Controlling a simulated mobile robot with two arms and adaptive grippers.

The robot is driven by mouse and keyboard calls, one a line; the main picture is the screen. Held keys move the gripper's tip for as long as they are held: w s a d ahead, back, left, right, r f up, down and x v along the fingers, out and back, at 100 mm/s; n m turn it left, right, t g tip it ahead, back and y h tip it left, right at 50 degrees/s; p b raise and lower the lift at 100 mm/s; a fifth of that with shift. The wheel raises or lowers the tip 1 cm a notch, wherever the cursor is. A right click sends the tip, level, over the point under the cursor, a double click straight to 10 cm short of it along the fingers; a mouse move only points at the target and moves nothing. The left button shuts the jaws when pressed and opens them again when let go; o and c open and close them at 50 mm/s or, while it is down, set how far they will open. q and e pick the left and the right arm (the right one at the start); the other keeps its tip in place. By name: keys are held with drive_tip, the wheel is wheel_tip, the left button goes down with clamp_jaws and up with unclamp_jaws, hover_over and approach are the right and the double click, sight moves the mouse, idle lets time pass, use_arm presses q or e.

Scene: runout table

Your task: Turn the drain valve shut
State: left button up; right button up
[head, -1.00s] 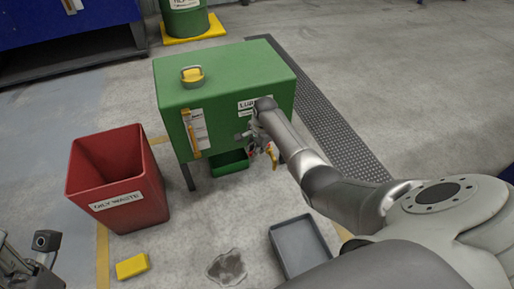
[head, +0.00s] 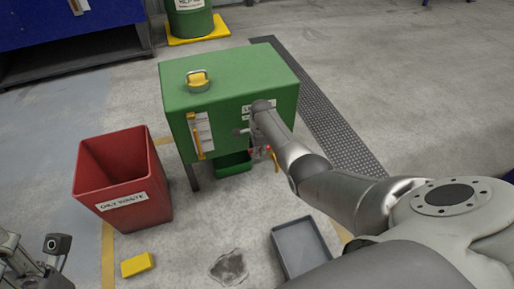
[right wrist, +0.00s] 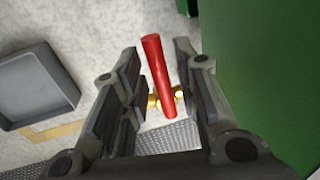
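The drain valve has a red lever (right wrist: 158,75) and a brass body (right wrist: 166,98), both seen in the right wrist view. In the head view, bits of its red and yellow (head: 267,151) show below the front of the green tank (head: 226,78), partly covered by my right arm. My right gripper (right wrist: 157,58) is open, one finger on each side of the red lever, with small gaps showing. In the head view that gripper (head: 256,138) is mostly hidden by its own wrist. My left gripper (head: 25,262) is partly in view at the lower left corner; its fingers are unclear.
A green drip tray (head: 233,164) sits under the tank. A red oily waste bin (head: 122,180) stands to its left. A yellow block (head: 138,264), a dark spill (head: 229,268) and a grey tray (head: 300,248) are on the floor in front.

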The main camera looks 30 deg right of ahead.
drive_tip(key=shift+r, duration=0.15)
wheel_tip(320, 180, up, 12)
drive_tip(key=s, duration=0.2)
drive_tip(key=shift+s+a+f, duration=0.15)
drive_tip(key=shift+a+f, duration=0.1)
drive_tip(key=shift+a, duration=0.1)
idle(0.4)
idle(0.5)
